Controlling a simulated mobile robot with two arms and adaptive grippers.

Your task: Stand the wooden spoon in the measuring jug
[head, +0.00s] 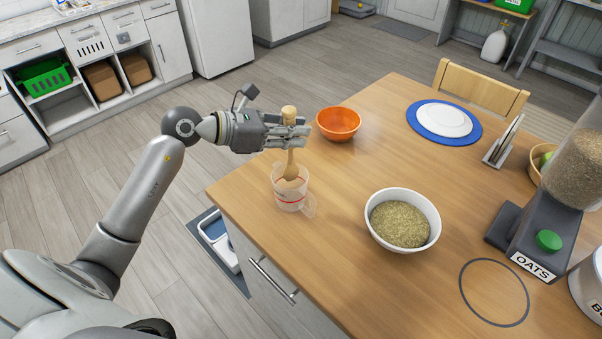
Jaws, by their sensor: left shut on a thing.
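The wooden spoon (291,171) is held upright in the head view, bowl down, with the knob of its handle above my left gripper. My left gripper (294,133) is shut on the spoon's handle, above the near left corner of the table. The clear measuring jug (290,200), with red markings and a handle at right, stands directly under it. The spoon's bowl is at the jug's mouth; how deep it reaches is hard to tell. My fingers hide part of the handle. My right gripper is out of view.
An orange bowl (338,122) stands behind the jug, and a white bowl of oats (379,233) stands to its right. Bare wooden table (345,185) lies between the bowls.

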